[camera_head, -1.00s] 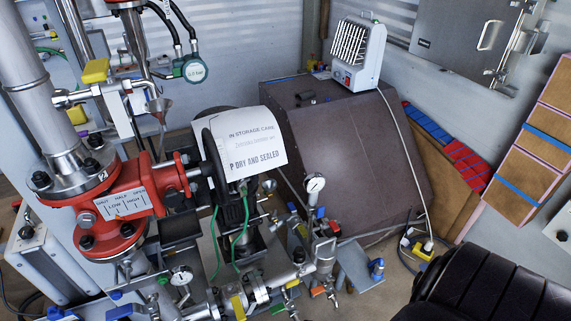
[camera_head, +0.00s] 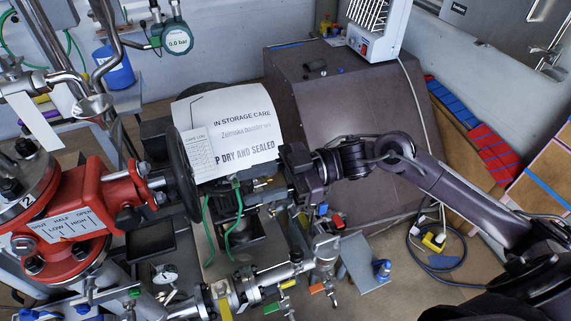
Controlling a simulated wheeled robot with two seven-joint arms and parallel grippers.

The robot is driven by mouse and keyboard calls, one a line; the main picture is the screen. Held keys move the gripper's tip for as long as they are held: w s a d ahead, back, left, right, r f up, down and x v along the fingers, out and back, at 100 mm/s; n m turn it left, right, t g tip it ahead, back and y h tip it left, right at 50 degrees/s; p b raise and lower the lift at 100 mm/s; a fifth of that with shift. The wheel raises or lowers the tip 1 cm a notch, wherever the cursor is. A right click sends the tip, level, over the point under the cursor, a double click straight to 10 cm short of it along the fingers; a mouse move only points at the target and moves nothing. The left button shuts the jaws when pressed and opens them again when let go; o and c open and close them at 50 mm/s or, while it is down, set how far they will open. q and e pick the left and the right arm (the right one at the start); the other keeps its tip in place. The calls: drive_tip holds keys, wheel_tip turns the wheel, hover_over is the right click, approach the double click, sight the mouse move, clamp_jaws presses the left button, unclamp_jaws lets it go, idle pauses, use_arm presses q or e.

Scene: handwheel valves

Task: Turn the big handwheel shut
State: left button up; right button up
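The big handwheel (camera_head: 181,172) is black and seen nearly edge-on, on the stem at the right of the red valve body (camera_head: 108,200). A white scale plate on the body reads SHUT, HALF, OPEN, LOW and HIGH. My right gripper (camera_head: 272,186) comes in from the right and is to the right of the wheel, apart from it in the picture. Its fingers are dark and hard to make out against the machinery, so I cannot tell if they are open. My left gripper is not in view.
A dark cabinet (camera_head: 345,110) stands behind my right arm. Pipes, a gauge (camera_head: 165,273) and small valves crowd the area below the wheel.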

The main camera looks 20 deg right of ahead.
sight(172, 180)
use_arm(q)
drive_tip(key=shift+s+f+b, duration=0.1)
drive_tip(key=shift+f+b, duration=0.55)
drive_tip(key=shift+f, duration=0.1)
use_arm(e)
drive_tip(key=s+a+r+g, duration=0.1)
drive_tip(key=a, duration=0.8)
drive_tip(key=shift+s+a+n, duration=0.2)
drive_tip(key=shift+a+n, duration=0.05)
drive_tip(key=shift+n, duration=0.05)
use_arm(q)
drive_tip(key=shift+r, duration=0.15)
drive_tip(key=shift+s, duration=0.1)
use_arm(e)
drive_tip(key=c, duration=0.8)
